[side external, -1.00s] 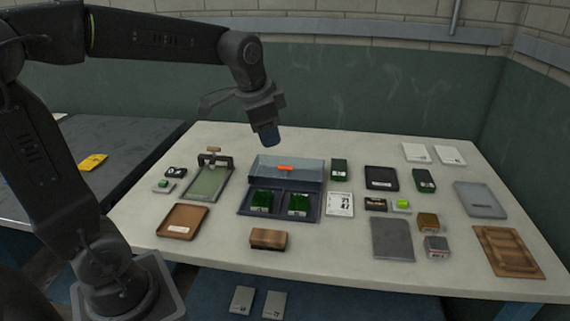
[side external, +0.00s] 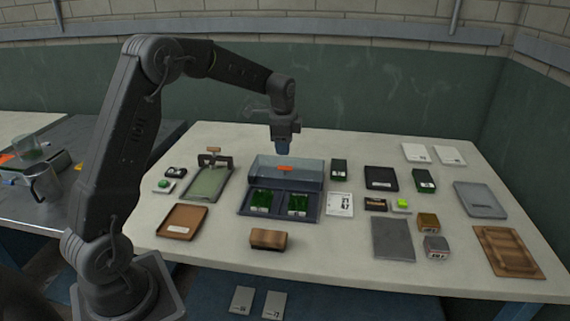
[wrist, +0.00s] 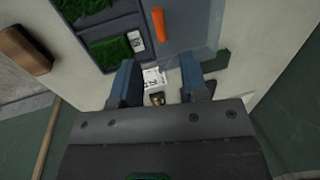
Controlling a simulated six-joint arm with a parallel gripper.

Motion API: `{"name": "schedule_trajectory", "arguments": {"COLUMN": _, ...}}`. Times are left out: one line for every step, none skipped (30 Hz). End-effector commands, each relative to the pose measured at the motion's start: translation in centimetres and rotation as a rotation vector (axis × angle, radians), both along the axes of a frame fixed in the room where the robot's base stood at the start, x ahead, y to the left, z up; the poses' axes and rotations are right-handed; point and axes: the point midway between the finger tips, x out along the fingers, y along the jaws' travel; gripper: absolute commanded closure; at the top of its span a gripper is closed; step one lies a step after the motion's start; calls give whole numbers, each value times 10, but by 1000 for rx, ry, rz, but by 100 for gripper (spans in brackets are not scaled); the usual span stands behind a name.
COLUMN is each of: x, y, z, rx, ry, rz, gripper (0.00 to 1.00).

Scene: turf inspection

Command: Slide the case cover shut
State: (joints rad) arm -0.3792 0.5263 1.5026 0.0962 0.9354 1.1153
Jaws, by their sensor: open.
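The case (side external: 245,209) is a dark blue tray on the table with two green turf samples (side external: 261,200) in its front compartments. Its clear bluish cover (side external: 262,176) stands over the back part, leaving the front part uncovered. An orange handle (side external: 285,168) is on the cover; it also shows in the wrist view (wrist: 160,24). My gripper (side external: 282,148) is open and empty, pointing down above the back of the cover, apart from it. In the wrist view my gripper's blue fingers (wrist: 162,88) are spread, with the handle beyond them.
A green-topped block (side external: 339,170) and a number card (side external: 340,204) stand close right of the case. A tray with a raised bar (side external: 206,184) lies to its left. A brown block (side external: 269,239) lies in front. Several plates and boxes fill the right side.

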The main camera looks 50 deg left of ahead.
Motion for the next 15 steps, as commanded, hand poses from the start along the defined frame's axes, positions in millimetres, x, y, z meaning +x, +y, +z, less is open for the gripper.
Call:
{"name": "schedule_trajectory", "arguments": {"x": 1, "y": 2, "z": -12, "rx": -2, "ry": 4, "rz": 1, "gripper": 59}}
{"name": "schedule_trajectory", "arguments": {"x": 2, "y": 3, "z": -18, "rx": -1, "ry": 3, "rz": 1, "gripper": 59}}
{"name": "schedule_trajectory", "arguments": {"x": 3, "y": 4, "z": -26, "rx": -2, "ry": 4, "rz": 1, "gripper": 59}}
{"name": "schedule_trajectory", "arguments": {"x": 4, "y": 5, "z": -32, "rx": 0, "ry": 3, "rz": 1, "gripper": 59}}
{"name": "schedule_trajectory", "arguments": {"x": 5, "y": 5, "z": -37, "rx": -1, "ry": 3, "rz": 1, "gripper": 59}}
{"name": "schedule_trajectory", "arguments": {"x": 6, "y": 6, "z": -45, "rx": -1, "ry": 3, "rz": 1, "gripper": 59}}
{"name": "schedule_trajectory", "arguments": {"x": 6, "y": 7, "z": -49, "rx": -1, "ry": 2, "rz": 1, "gripper": 59}}
{"name": "schedule_trajectory", "arguments": {"x": 7, "y": 8, "z": -54, "rx": 0, "ry": 3, "rz": 1, "gripper": 59}}
{"name": "schedule_trajectory", "arguments": {"x": 8, "y": 8, "z": -59, "rx": 0, "ry": 1, "rz": 1, "gripper": 59}}
{"name": "schedule_trajectory", "arguments": {"x": 9, "y": 9, "z": -62, "rx": 0, "ry": 1, "rz": 1, "gripper": 59}}
{"name": "schedule_trajectory", "arguments": {"x": 9, "y": 9, "z": -66, "rx": 0, "ry": 1, "rz": 1, "gripper": 59}}
{"name": "schedule_trajectory", "arguments": {"x": 10, "y": 10, "z": -69, "rx": 0, "ry": 1, "rz": 1, "gripper": 59}}
{"name": "schedule_trajectory", "arguments": {"x": 10, "y": 10, "z": -72, "rx": 1, "ry": 1, "rz": 1, "gripper": 59}}
{"name": "schedule_trajectory", "arguments": {"x": 10, "y": 11, "z": -73, "rx": 1, "ry": -1, "rz": 1, "gripper": 59}}
{"name": "schedule_trajectory", "arguments": {"x": 11, "y": 11, "z": -75, "rx": 1, "ry": -1, "rz": 1, "gripper": 59}}
